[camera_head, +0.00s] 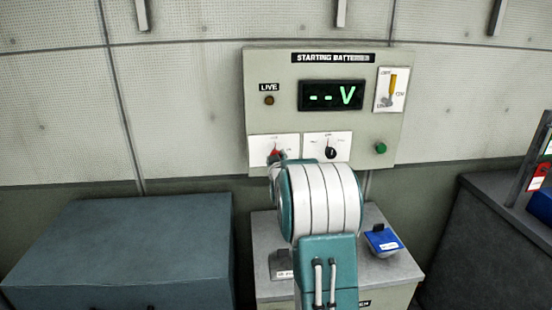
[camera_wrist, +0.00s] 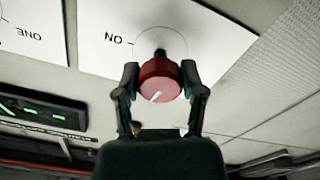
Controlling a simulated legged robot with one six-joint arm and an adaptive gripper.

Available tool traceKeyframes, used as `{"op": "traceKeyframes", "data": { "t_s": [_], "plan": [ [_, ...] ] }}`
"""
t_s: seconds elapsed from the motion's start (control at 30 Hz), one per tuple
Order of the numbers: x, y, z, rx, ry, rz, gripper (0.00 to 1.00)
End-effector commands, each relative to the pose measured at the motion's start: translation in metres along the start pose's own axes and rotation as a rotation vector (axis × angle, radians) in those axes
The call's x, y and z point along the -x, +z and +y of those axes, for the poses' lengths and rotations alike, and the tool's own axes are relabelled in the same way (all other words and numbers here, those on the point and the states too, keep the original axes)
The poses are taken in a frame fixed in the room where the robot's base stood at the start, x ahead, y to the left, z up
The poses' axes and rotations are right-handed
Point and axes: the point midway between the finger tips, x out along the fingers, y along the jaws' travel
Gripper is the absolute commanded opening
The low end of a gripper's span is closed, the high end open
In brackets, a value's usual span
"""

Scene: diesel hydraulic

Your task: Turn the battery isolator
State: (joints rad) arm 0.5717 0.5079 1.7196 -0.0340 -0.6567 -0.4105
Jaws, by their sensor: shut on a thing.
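The battery isolator is a red round knob (camera_wrist: 160,81) on a white plate (camera_wrist: 165,32) in the wrist view. A pale line on its face points toward the lower left of that picture; the "ON" mark lies to its left. My gripper (camera_wrist: 161,82) has one finger on each side of the knob and is shut on it. In the head view the red knob (camera_head: 273,153) sits at the panel's lower left, partly covered by my gripper (camera_head: 276,158). The panel (camera_head: 290,92) is headed "STARTING BATTERIES"; its display (camera_head: 332,96) reads "-- V".
A black selector (camera_head: 330,152) sits just right of the isolator, with a green button (camera_head: 381,148) beyond. A lever plate (camera_head: 390,89) is at upper right. The LIVE lamp (camera_head: 269,100) looks dim. Below are a cabinet with a blue item (camera_head: 383,240) and a blue-grey box (camera_head: 125,245) at left.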

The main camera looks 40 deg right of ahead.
Motion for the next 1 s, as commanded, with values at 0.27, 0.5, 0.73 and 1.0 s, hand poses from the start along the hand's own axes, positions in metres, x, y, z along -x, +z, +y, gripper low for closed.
{"op": "traceKeyframes", "data": {
  "t_s": [0.27,0.5,0.73,1.0],
  "plan": [
    [-0.0003,-0.0004,-0.0017,0.124,-0.003,0.001,0.05],
    [-0.0003,-0.0006,-0.0019,0.165,-0.003,0.001,0.05],
    [-0.0003,-0.0006,-0.0022,0.169,-0.004,0.002,0.05],
    [-0.0003,-0.0006,-0.0021,0.168,-0.004,0.001,0.87]
  ]
}}
